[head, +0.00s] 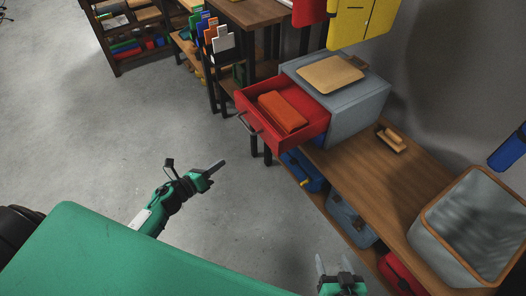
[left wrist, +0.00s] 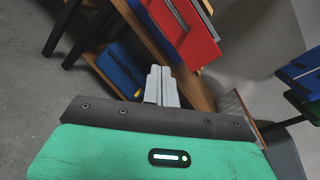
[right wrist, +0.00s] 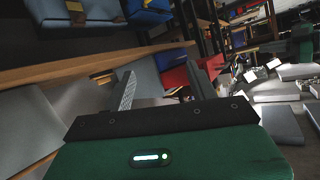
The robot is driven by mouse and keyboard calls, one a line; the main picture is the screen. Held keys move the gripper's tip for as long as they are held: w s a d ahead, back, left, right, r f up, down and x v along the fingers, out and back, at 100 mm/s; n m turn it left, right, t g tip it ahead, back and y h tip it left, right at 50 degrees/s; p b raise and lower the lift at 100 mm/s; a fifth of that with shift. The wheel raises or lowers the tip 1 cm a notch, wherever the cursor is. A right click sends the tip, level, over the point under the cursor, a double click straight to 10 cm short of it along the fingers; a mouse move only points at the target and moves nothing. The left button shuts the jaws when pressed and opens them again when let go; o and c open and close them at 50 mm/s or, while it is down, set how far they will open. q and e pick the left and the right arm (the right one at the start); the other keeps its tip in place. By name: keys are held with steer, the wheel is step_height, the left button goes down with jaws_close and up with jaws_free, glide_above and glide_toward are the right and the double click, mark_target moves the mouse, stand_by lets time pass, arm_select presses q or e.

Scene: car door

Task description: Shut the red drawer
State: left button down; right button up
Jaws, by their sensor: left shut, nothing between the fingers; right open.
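The red drawer (head: 310,133) is pulled out of a grey cabinet (head: 362,105) on the wooden bench, with an orange-red block (head: 282,112) lying in it. Its front carries a metal handle (head: 249,124) and faces left. In the left wrist view the red drawer front (left wrist: 185,30) is ahead, past the fingertips. My left gripper (head: 217,167) is shut and empty, left of the drawer and apart from it. My right gripper (head: 334,268) is open and empty at the bottom of the head view; its spread fingers also show in the right wrist view (right wrist: 160,92).
A wooden board (head: 330,74) lies on the cabinet. The bench (head: 360,165) holds a wooden-handled item (head: 391,139) and a grey bin (head: 465,225). Blue cases (head: 350,216) sit on the shelf below. The floor (head: 100,150) left of the drawer is clear.

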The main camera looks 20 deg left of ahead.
arm_select(q)
steer(key=d+r+m+g+h+b, duration=0.1)
steer(key=d+r+m+h+b, duration=0.25)
steer(key=r+m, duration=0.45)
steer(key=m, duration=0.3)
glide_toward(271, 134)
steer(key=shift+h, duration=0.25)
steer(key=x, duration=0.5)
steer(key=shift+w+d, duration=0.1)
steer(key=shift+w, duration=0.2)
steer(key=shift+w+d, duration=0.4)
steer(key=shift+w, duration=0.1)
arm_select(e)
step_height(271, 134, up, 9)
steer(key=s+a+t+y, duration=0.1)
steer(key=shift+s, duration=0.3)
